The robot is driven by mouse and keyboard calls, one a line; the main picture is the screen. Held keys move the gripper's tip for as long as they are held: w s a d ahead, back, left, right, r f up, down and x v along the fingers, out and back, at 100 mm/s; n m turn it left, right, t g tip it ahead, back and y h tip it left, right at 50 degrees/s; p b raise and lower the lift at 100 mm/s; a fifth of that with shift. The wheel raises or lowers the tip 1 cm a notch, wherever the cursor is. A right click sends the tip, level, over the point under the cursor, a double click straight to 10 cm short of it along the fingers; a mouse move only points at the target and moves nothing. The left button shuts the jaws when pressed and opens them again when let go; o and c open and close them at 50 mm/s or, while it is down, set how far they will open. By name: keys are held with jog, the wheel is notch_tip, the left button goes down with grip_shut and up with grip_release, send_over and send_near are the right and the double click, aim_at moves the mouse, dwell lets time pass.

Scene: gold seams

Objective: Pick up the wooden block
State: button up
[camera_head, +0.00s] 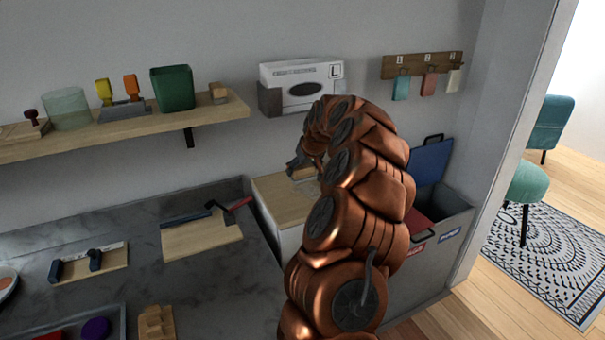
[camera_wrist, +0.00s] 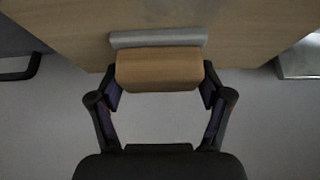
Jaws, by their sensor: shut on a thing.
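The wooden block (camera_wrist: 158,70) is a light brown bar between the two dark fingers of my gripper (camera_wrist: 160,92) in the wrist view. The fingers press on its left and right ends, so the gripper is shut on it. In the head view my copper-coloured arm reaches over the wooden-topped cabinet (camera_head: 283,202), and my gripper (camera_head: 298,164) is partly hidden behind the arm's bend. Whether the block touches the cabinet top or hangs above it, I cannot tell.
A grey strip (camera_wrist: 158,38) lies just beyond the block. A white box (camera_head: 302,82) hangs on the wall behind. A shelf (camera_head: 200,116) with several items is at left. A grey bin (camera_head: 425,262) with a raised blue lid stands right of the cabinet.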

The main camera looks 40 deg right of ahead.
jog(key=c, duration=0.3)
jog(key=shift+d+r+b, duration=0.1)
jog(key=shift+r+b, duration=0.25)
jog(key=shift+r, duration=1.45)
jog(key=s+a+b, duration=0.1)
jog(key=s, duration=0.4)
jog(key=s+a+r, duration=0.1)
jog(key=s+a, duration=0.1)
jog(key=s, duration=0.3)
jog(key=s+a+b, duration=0.1)
jog(key=s+a, duration=0.1)
jog(key=s, duration=0.3)
jog(key=shift+s+r+b, duration=0.1)
jog(key=shift+r+b, duration=0.1)
jog(key=shift+b, duration=0.1)
